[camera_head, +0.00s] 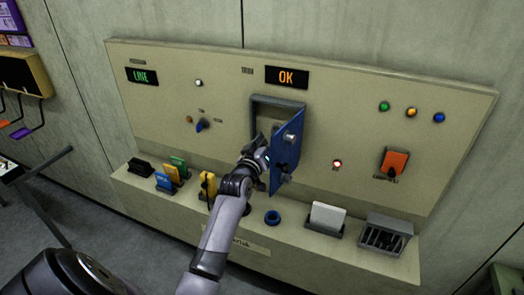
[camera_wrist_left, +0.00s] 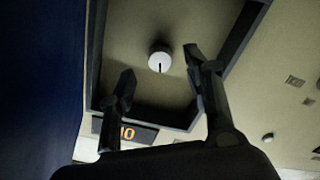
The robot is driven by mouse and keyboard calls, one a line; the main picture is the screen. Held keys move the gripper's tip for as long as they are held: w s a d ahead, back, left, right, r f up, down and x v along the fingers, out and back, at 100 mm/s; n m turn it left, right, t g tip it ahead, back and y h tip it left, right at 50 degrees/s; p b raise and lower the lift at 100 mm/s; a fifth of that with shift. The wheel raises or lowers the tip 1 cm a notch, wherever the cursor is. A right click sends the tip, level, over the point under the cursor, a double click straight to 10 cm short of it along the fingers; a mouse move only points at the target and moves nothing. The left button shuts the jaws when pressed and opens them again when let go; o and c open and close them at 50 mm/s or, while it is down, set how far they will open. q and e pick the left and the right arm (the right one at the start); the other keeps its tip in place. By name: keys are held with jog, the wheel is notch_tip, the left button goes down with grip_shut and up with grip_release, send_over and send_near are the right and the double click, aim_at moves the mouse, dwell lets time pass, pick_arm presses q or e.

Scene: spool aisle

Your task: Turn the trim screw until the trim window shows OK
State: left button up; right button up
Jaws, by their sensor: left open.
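In the left wrist view, the trim screw (camera_wrist_left: 158,63) is a pale round head with a dark slot on the recess's back wall. My left gripper (camera_wrist_left: 157,59) is open, with its fingers on either side of the screw in the picture; I see no contact. In the head view, my left gripper (camera_head: 266,149) is at the recess, partly hidden by the door. My right gripper is not in view.
The door stands close beside my left arm. On the ledge are several colored tags (camera_head: 178,167), a blue ring (camera_head: 272,217), a white card (camera_head: 327,215) and a dark slotted bin (camera_head: 386,236). An orange switch (camera_head: 395,162) is at the right. A LINE display (camera_head: 142,76) is at the left.

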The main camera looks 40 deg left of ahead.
pick_arm(q)
jog(key=v, duration=0.7)
jog(key=shift+s+d, duration=0.15)
jog(key=shift+s, duration=0.25)
